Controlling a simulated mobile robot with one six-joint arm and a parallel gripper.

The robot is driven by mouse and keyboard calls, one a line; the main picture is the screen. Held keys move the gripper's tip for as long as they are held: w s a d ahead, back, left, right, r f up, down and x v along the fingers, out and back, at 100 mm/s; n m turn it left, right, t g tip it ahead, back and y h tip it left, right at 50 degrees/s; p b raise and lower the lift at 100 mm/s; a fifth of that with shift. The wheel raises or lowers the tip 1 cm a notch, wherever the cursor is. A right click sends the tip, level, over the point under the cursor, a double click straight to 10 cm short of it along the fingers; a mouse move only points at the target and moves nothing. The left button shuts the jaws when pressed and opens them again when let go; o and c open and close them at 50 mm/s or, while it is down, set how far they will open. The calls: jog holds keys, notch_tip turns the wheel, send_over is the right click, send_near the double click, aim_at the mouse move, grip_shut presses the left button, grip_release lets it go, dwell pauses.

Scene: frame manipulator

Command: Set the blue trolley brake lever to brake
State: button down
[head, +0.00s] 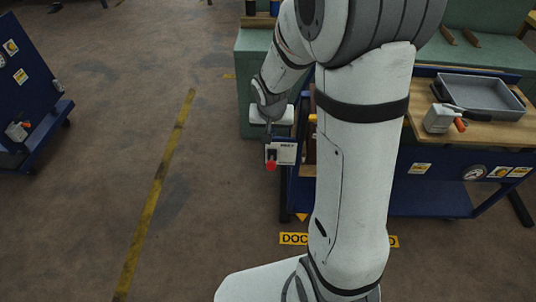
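The blue trolley (390,201) stands at the right, with a wooden top, partly hidden behind my arm. At its left end is a pale box (286,153) with small dark lettering, too small to read surely. A lever with a red knob (271,166) hangs at the lower left of the box face. My gripper (267,134) is small and dark in this view, pointing down just above the box's left part. Whether it touches the box or lever cannot be told. Its fingers are too small to show whether they are open or shut.
A grey tray (480,97) and a pale device with an orange knob (439,118) sit on the trolley top. A blue panel stand (28,95) is at the far left. A green bench (252,80) stands behind. Floor around the yellow line (157,190) is clear.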

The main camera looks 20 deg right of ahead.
jog(key=b, duration=0.1)
send_over(271, 161)
jog(key=w, duration=0.2)
jog(key=f, duration=0.8)
jog(key=shift+s+d+f, duration=0.1)
jog(key=shift+d+f, duration=0.25)
jog(key=shift+d, duration=0.05)
jog(key=shift+s+a+f+b, duration=0.1)
jog(key=shift+s+f+b, duration=0.15)
jog(key=shift+f+b, duration=0.3)
jog(key=shift+s+a+f+b, duration=0.1)
jog(key=shift+s+f+b, duration=0.2)
jog(key=shift+f, duration=0.35)
jog(key=shift+s+a+f+b, duration=0.1)
jog(key=shift+s+f+b, duration=0.2)
jog(key=shift+f, duration=0.2)
